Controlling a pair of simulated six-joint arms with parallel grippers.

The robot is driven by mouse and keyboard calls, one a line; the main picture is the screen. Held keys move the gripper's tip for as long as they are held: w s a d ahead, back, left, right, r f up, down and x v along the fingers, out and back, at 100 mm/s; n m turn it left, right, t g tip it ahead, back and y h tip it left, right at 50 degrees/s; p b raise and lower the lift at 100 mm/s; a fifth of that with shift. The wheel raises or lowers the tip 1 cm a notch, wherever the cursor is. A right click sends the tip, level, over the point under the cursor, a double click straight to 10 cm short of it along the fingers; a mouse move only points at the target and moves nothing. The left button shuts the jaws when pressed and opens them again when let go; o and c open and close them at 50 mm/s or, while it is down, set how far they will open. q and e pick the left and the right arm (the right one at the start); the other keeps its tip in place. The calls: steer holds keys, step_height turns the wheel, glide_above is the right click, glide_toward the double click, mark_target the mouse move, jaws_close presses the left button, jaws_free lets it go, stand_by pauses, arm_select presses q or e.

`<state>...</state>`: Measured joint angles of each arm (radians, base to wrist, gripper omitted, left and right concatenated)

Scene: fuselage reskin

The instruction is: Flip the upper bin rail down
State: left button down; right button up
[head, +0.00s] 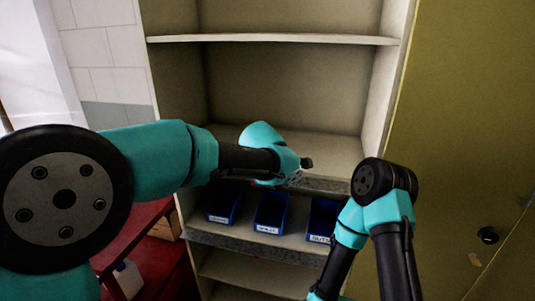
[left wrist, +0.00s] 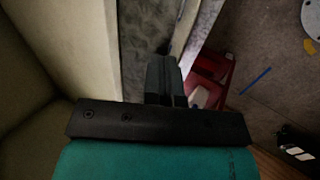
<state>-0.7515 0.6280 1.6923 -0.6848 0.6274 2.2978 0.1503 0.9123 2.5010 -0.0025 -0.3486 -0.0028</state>
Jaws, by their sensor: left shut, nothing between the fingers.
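The upper bin rail (head: 328,185) is a grey speckled strip along the front edge of the shelf above the blue bins. Part of it is hidden behind my left arm. My left gripper (left wrist: 165,80) is shut and empty in the left wrist view, its fingers over a grey speckled strip (left wrist: 150,35) that looks like a rail. I cannot tell whether they touch. In the head view the left wrist is just in front of the upper rail, and its fingers are hidden. My right arm reaches down at the lower right; its gripper does not show.
Blue labelled bins (head: 270,213) stand on the shelf below, behind a lower grey rail (head: 255,246). A plain upper shelf (head: 275,39) crosses the cabinet. A yellowish panel (head: 465,120) closes off the right. A red cart (head: 135,240) stands at the lower left.

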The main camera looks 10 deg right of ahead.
arm_select(q)
steer(key=shift+s+f, duration=0.1)
steer(key=shift+f, duration=0.35)
stand_by(0.3)
steer(key=s+a+r, duration=0.4)
steer(key=s+r, duration=0.3)
steer(key=s, duration=0.1)
steer(key=shift+s+a+r, duration=0.25)
steer(key=shift+s+r, duration=0.05)
steer(key=shift+s, duration=0.1)
stand_by(0.4)
